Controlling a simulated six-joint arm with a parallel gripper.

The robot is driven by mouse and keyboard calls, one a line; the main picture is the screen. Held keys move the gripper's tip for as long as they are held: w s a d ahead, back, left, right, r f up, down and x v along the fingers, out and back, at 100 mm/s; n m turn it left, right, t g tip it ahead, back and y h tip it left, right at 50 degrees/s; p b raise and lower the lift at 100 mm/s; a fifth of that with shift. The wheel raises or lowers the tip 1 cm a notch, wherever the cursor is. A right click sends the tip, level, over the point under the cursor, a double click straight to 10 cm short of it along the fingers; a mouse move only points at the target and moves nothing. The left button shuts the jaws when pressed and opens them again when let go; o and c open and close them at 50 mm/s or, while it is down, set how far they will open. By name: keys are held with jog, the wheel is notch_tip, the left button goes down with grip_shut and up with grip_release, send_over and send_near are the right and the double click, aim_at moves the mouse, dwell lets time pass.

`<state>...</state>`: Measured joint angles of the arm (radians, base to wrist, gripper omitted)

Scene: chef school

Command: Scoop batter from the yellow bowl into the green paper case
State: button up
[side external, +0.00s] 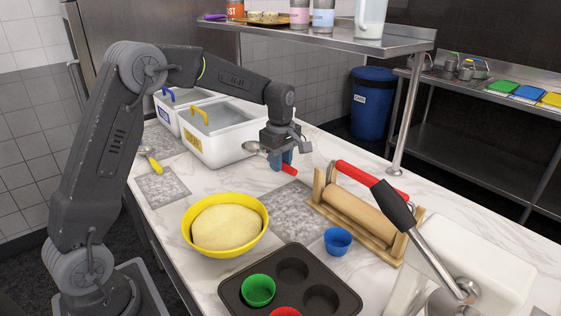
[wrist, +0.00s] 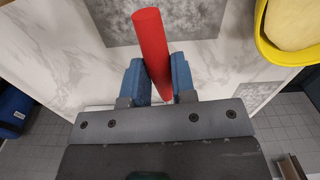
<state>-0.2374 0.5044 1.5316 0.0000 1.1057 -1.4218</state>
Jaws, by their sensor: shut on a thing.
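My gripper (side external: 281,160) is shut on the red handle (side external: 290,169) of a metal scoop (side external: 253,147). It holds the scoop above the counter, beside the front white bin. In the wrist view the red handle (wrist: 153,48) sits between my blue fingertips (wrist: 157,82), and the scoop's metal end is hidden. The yellow bowl (side external: 191,245) stands on the counter, filled with pale batter (side external: 226,227). Its edge also shows at the top right of the wrist view (wrist: 268,48). The green paper case (side external: 258,290) sits in a cup of the dark muffin tin, with no batter visible in it.
A red case (side external: 285,312) sits in the muffin tin (side external: 322,271). A blue case (side external: 338,241) stands near the rolling pin (side external: 358,212) on its wooden stand. White bins (side external: 222,147) and a yellow-handled scoop (side external: 153,162) are behind.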

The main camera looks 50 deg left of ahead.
jog(key=s+d+r+m+g+h, duration=0.1)
jog(key=s+d+r+m+g, duration=0.2)
jog(key=s, duration=0.6)
jog(key=s+d+r+m+g+h, duration=0.1)
jog(key=s+d+r+m+h, duration=0.25)
jog(key=s, duration=0.55)
jog(key=s+d+r+m+g+y, duration=0.1)
jog(key=s+d+r+m+g, duration=0.2)
jog(key=s+m, duration=0.45)
jog(key=shift+n+t+h, duration=0.25)
jog(key=shift+n+t, duration=0.25)
jog(key=shift+n, duration=0.3)
jog(key=shift+s+a+f, duration=0.1)
jog(key=shift+s+f, duration=0.15)
jog(key=shift+f, duration=1.4)
jog(key=shift+s+d+f, duration=0.1)
jog(key=shift+s+f, duration=0.2)
jog(key=shift+f, duration=1.35)
jog(key=shift+s+a+f, duration=0.1)
jog(key=shift+s+f, duration=0.15)
jog(key=shift+f, duration=1.4)
notch_tip(320, 180, up, 6)
notch_tip(320, 180, up, 6)
jog(key=t+y, duration=0.2)
jog(key=t, duration=0.1)
